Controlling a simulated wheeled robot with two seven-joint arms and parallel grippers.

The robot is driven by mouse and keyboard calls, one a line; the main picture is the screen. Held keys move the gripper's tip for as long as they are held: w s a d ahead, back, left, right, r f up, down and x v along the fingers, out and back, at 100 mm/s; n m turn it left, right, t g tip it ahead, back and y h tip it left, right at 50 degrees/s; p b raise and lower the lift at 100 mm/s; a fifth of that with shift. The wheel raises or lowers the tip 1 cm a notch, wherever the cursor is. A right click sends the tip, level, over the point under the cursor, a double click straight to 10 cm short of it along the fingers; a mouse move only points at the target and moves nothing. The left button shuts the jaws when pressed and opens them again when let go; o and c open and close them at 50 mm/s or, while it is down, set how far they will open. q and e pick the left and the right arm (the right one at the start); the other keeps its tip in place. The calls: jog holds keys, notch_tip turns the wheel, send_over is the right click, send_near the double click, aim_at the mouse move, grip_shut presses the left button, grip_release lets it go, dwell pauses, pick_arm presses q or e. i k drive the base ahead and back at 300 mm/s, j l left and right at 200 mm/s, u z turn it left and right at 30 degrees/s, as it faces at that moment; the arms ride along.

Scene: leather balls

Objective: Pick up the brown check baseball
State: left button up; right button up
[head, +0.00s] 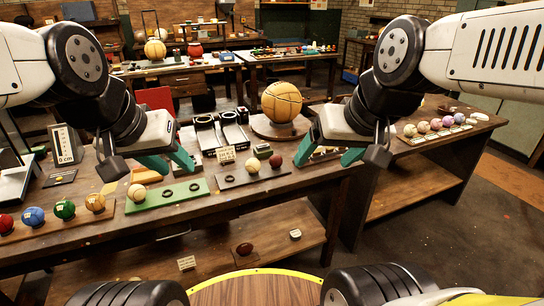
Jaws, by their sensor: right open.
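I cannot tell for sure which ball is the brown check baseball, as surface patterns are too small to read. A dark reddish-brown ball (275,161) sits at the right of a dark board on the bench, and a pale tan ball (252,166) sits beside it. Another dark brown ball (245,249) lies on the lower shelf. My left gripper (179,170) is above the bench behind the green board, its teal fingers apart. My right gripper (322,163) is open and empty, to the right of the dark board. Neither touches a ball.
Red, blue, green and orange balls stand at the left. A large basketball (282,101) stands behind. Small signs stand around. Pastel balls line the right-hand bench (425,180).

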aim_at(275, 161)
jog(key=i+j, duration=0.25)
jog(key=i, duration=0.15)
jog(key=i+j, duration=0.2)
jog(key=i, duration=0.2)
jog(key=z, duration=0.05)
